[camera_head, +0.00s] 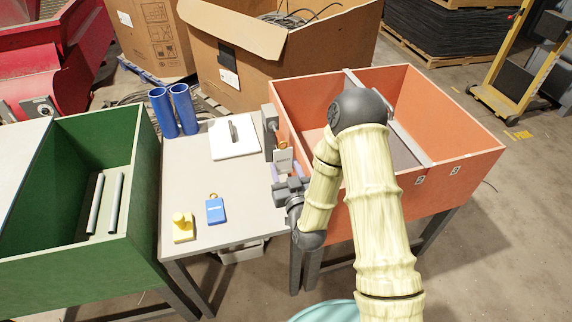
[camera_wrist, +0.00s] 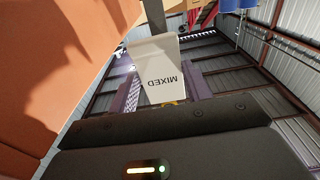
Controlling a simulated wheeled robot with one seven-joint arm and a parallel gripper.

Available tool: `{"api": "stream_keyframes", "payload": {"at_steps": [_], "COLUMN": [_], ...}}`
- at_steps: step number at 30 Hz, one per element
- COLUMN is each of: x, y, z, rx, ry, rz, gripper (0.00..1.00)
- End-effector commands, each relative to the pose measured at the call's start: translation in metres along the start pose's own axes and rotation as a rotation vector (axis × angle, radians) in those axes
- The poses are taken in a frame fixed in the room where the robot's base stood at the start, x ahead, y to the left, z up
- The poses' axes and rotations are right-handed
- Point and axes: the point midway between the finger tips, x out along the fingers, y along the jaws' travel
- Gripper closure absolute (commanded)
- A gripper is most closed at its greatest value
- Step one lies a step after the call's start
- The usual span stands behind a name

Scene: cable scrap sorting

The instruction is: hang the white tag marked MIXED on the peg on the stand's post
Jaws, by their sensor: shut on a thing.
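The white tag (camera_head: 283,160) is held between the purple fingers of my gripper (camera_head: 286,169), over the right edge of the table. In the wrist view the tag (camera_wrist: 163,68) shows MIXED upside down, with a bit of yellow at its lower edge by the gripper body. A grey bar (camera_wrist: 155,14) shows behind the tag; I cannot tell whether it is the stand's post. In the head view a grey upright block (camera_head: 269,118) stands just beyond the tag, close to the orange bin. I cannot make out the peg.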

Motion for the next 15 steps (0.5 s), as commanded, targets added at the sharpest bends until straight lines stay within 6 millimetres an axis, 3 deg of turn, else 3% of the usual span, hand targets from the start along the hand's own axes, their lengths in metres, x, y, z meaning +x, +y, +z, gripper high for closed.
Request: {"api": "stream_keyframes", "payload": {"at_steps": [15], "x": [0.0044], "y": [-0.0009], "z": [0.0001], "rx": [0.0], "ry": [0.001], "rz": [-0.001], "gripper": [0.72]}}
